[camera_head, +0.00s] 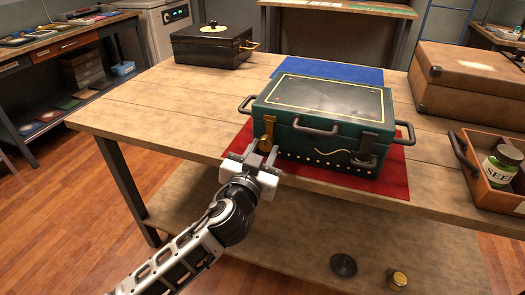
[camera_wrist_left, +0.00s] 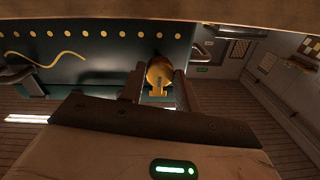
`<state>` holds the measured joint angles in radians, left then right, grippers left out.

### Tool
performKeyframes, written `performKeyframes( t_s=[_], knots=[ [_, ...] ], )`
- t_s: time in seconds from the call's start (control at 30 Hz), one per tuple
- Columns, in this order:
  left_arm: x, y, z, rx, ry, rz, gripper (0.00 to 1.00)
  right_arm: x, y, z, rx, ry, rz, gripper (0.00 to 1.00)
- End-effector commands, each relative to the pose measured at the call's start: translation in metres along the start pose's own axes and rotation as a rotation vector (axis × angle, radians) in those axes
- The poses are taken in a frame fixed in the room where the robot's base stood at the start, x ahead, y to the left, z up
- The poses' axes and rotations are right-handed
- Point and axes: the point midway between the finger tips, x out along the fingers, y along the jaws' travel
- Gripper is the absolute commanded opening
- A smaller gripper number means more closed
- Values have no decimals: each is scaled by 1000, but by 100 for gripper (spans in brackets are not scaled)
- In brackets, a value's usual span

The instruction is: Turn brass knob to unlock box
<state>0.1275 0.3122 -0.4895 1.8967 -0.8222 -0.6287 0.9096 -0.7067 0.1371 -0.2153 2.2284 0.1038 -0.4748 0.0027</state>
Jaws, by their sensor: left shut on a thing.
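The dark green box (camera_head: 325,112) with yellow trim stands shut on a red mat (camera_head: 392,178) on the wooden table. Its brass knob (camera_head: 267,133) sits at the left end of the front face. The knob also shows in the left wrist view (camera_wrist_left: 159,72), with its lower part between the two fingers. My left gripper (camera_head: 262,157) is at the front left of the box, shut on the brass knob. In the left wrist view, the fingers (camera_wrist_left: 158,90) stand on either side of the knob. My right gripper is in neither view.
A black box (camera_head: 205,50) stands at the back left of the table, beside a blue mat (camera_head: 330,70). A brown case (camera_head: 465,85) and a wooden crate (camera_head: 470,170) with a seed jar (camera_head: 502,165) are on the right. The table's left part is clear.

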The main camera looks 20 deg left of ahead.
Motion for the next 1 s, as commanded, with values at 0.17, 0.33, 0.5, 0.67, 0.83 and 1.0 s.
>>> performKeyframes(
  t_s=[0.17,0.33,0.5,0.67,0.83,1.0],
  knots=[
    [0,0,0,75,2,0,9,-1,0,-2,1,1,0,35],
    [0,0,0,203,6,-2,9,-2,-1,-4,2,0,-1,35],
    [0,-1,-1,359,11,-3,9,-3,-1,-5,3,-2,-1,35],
    [0,-1,0,513,16,-3,9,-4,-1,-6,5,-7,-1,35],
    [0,-1,-1,675,22,-3,9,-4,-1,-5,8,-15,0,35],
    [0,-2,-1,836,27,-5,9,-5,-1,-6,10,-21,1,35]
  ],
)
